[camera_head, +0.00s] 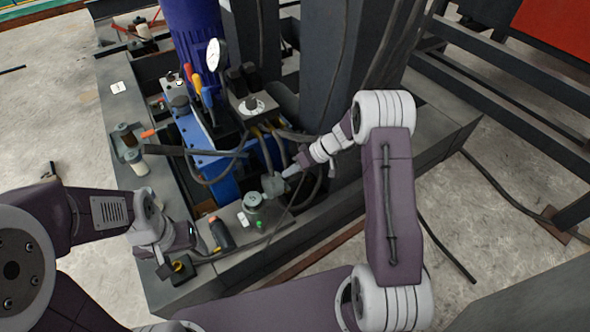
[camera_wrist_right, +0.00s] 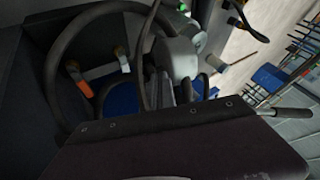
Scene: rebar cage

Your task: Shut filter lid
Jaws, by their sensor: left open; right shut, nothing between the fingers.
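A grey-green round filter housing (camera_head: 253,203) stands on the front ledge of the machine. A grey lid-like piece (camera_head: 272,186) is tilted up beside it, so the lid looks open. My right gripper (camera_head: 291,172) is shut and empty, its tip close to that piece; I cannot tell whether they touch. In the right wrist view a grey rounded part (camera_wrist_right: 179,60), perhaps the lid, is just ahead of the dark finger area, partly hidden by hoses. My left gripper (camera_head: 186,240) is open and low over the ledge's left part; its fingertips are hard to make out.
A dark tool with an orange end (camera_head: 221,234) lies on the ledge near my left gripper. Black hoses (camera_head: 215,180) loop around the blue unit. A dark column (camera_head: 335,70) rises at the back right.

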